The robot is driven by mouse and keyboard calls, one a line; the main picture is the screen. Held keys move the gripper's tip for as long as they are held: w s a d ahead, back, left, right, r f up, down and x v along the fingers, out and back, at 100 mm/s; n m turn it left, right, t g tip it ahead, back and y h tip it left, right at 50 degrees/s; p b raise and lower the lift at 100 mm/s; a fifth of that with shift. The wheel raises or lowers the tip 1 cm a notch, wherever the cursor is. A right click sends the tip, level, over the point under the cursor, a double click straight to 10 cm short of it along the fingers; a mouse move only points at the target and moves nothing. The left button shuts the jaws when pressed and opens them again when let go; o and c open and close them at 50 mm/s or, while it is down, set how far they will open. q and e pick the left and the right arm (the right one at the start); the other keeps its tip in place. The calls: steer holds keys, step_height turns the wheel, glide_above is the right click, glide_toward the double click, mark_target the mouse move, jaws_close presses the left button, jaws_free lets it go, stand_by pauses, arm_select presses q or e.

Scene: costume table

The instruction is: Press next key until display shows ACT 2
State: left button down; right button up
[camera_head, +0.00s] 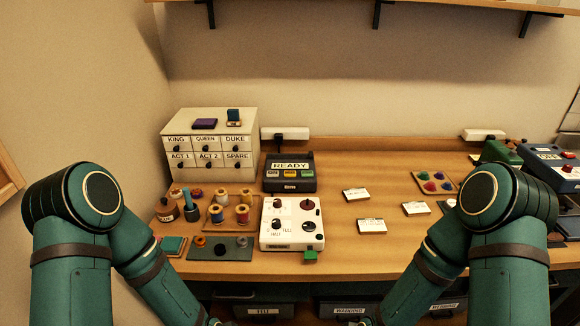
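A dark display unit (290,184) stands at the back middle of the table, right of the drawer cabinet. Its lit display (290,166) reads READY. A row of small coloured keys (289,174) sits just below the display; their labels are too small to read. Both of my arms reach down to the bottom edge of the view, in front of the table. The ends of the arms are cut off there, so neither gripper shows. Nothing touches the display unit.
A white control box (292,225) with knobs stands directly in front of the display unit. Thread spools (221,197) and a drawer cabinet (210,145) are to the left. Label cards (371,226) lie to the right. A blue keyed device (550,162) stands far right.

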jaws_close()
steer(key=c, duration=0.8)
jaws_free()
